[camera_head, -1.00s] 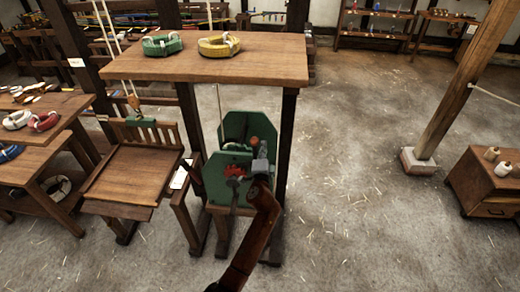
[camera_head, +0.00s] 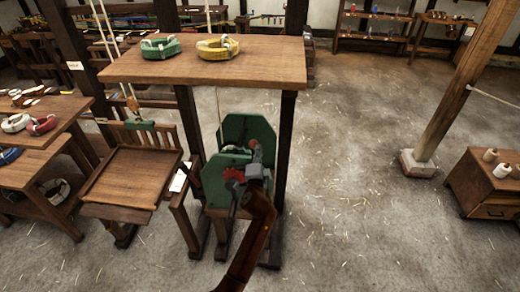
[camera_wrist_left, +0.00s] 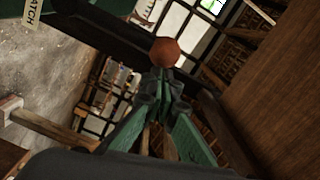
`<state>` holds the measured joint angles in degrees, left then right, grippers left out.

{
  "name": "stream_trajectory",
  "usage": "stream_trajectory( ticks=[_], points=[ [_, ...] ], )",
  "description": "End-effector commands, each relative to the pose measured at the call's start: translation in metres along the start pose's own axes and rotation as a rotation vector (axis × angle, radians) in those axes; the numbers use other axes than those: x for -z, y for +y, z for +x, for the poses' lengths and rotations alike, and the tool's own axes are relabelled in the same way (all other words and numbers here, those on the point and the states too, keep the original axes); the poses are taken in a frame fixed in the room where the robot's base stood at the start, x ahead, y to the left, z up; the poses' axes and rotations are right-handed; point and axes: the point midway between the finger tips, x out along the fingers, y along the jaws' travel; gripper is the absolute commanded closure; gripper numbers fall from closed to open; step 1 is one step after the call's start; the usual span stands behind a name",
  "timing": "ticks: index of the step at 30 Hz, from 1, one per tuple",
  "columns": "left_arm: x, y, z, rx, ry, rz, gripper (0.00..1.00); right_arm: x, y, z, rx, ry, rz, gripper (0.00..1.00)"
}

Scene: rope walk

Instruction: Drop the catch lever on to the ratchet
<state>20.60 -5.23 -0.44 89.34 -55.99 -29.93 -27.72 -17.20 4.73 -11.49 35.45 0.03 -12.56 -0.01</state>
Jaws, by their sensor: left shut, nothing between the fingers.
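The green-sided winch (camera_head: 213,185) stands under the wooden table. A red part (camera_head: 234,174) shows on its near side. I cannot make out the ratchet's teeth, as my arm covers much of the front. My left gripper (camera_head: 256,157) is at the right side of the winch. In the left wrist view its green fingers (camera_wrist_left: 158,85) are shut and empty. A round red-brown knob (camera_wrist_left: 165,52), which looks like the end of the catch lever, shows just beyond the fingertips; I cannot tell if they touch. My right gripper is not in view.
A tag reading "ATCH" (camera_wrist_left: 32,12) hangs at the wrist view's top left corner. The table (camera_head: 205,68) above the winch bears green and yellow rope coils. A wooden seat-like platform (camera_head: 130,178) stands left. The floor (camera_head: 350,200) to the right is clear.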

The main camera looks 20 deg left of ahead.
Motion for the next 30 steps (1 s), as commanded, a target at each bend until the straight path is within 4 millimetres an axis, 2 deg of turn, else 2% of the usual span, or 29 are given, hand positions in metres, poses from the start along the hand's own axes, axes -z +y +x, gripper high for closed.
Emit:
stream_trajectory(
  ticks=[6, 12, 28, 30],
  points=[
    [0.003, 0.001, -0.038, -0.001, 0.004, -0.004, 1.00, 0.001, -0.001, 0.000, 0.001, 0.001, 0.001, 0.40],
    [0.005, 0.001, -0.058, -0.001, 0.006, -0.003, 1.00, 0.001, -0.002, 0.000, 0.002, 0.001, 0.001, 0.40],
    [0.005, 0.001, -0.061, -0.001, 0.007, -0.003, 1.00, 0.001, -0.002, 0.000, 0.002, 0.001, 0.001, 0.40],
    [0.004, 0.006, -0.061, -0.008, 0.008, -0.004, 1.00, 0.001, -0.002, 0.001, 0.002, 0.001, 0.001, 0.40]
  ],
)
